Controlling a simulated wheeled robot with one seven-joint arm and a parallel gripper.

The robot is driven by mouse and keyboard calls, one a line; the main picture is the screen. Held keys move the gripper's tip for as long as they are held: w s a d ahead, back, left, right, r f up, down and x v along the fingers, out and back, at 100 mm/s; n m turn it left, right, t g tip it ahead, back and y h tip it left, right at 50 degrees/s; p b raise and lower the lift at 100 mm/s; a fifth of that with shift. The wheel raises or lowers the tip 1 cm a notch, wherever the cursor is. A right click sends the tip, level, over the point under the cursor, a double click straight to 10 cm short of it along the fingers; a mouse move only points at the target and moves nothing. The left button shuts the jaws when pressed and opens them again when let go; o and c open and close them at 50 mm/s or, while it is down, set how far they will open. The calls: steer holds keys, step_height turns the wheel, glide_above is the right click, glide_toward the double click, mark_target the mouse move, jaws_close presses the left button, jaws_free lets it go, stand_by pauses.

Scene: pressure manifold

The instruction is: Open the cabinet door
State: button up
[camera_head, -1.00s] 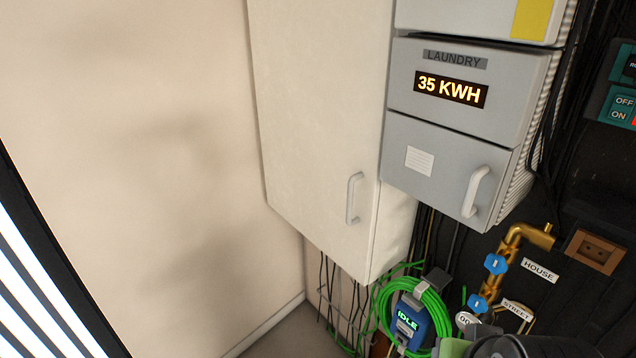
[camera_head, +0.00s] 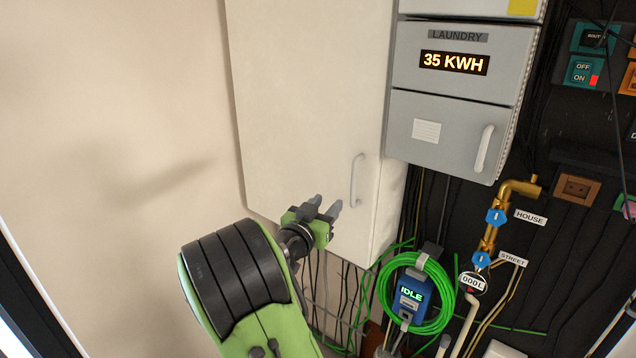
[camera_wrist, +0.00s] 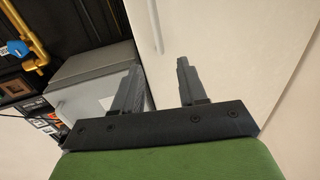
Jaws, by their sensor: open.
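The tall cream cabinet door (camera_head: 305,100) is shut, with a pale vertical bar handle (camera_head: 356,180) near its lower right edge. My gripper (camera_head: 324,206) is open and empty, in front of the lower part of the door, to the left of the handle and a little below its middle. In the wrist view the two dark fingers (camera_wrist: 158,82) stand apart in front of the cream door face (camera_wrist: 220,45). A small part of the handle (camera_wrist: 155,25) seems to show beyond the fingers there. The gripper looks apart from the handle.
A grey laundry meter box (camera_head: 455,125) with its own handle stands right of the cabinet. Below are a green coiled cable (camera_head: 440,318), a blue charger unit and brass pipes (camera_head: 492,235). Loose cables hang under the cabinet. The wall on the left is bare.

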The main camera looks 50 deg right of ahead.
mark_target(353, 177)
steer(key=p+x, duration=0.5)
steer(key=x, duration=1)
steer(key=shift+s+d, duration=0.15)
jaws_close()
